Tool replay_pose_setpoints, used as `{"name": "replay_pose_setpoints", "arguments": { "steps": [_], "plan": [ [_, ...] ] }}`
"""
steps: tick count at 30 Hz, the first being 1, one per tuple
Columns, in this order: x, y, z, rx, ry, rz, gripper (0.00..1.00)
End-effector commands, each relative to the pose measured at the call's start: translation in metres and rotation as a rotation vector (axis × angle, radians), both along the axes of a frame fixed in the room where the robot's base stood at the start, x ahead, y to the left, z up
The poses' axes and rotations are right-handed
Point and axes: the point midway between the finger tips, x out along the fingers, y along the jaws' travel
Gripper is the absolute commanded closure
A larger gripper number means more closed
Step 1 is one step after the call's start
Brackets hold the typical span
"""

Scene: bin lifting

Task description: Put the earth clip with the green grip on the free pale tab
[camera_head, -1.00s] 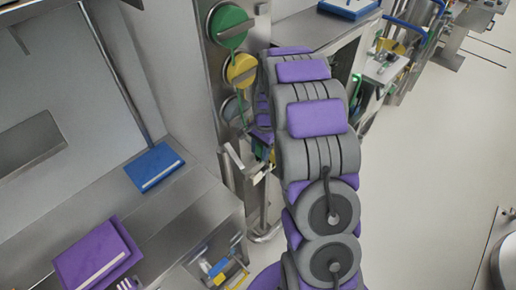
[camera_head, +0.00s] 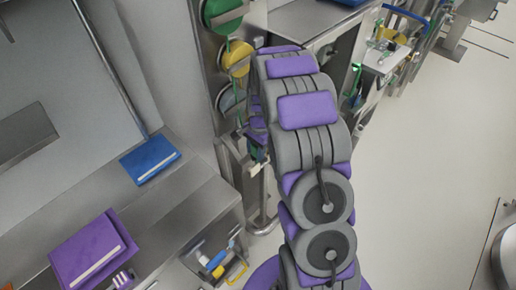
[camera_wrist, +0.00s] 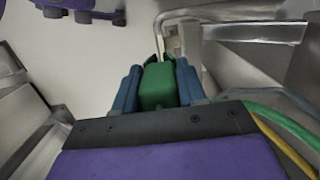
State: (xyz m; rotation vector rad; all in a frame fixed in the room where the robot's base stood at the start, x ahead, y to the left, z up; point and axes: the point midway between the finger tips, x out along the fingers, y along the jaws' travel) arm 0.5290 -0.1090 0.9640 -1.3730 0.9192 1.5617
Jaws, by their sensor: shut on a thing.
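The green grip (camera_wrist: 158,88) of the earth clip sits between the blue fingers of my gripper (camera_wrist: 157,78) in the wrist view. The gripper is shut on it. The clip's jaws lie beyond the grip and are mostly hidden. In the head view my arm covers most of the gripper; a small pale piece (camera_head: 256,169) shows beside its end. I cannot tell whether this is the pale tab. In the wrist view a grey metal bar (camera_wrist: 252,32) lies ahead and to the right of the grip, apart from it.
A metal post carries a green reel (camera_head: 222,12) and a yellow reel (camera_head: 237,58) left of my arm. Blue (camera_head: 150,159) and purple (camera_head: 92,250) binders lie on a steel bench at the left. Bare floor (camera_head: 420,190) is at the right.

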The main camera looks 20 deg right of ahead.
Motion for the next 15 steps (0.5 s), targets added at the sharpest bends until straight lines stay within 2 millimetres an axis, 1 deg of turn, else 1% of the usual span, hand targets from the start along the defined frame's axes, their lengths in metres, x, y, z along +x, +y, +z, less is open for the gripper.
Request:
{"name": "replay_pose_setpoints", "arguments": {
  "steps": [1,5,15],
  "plan": [
    [0.0001,0.0042,0.0024,-0.003,-0.001,0.003,1.0],
    [0.0001,0.0088,0.0045,-0.003,-0.001,0.004,1.0],
    [-0.0007,-0.0002,0.0023,0.009,0.001,0.001,1.0]
  ]
}}
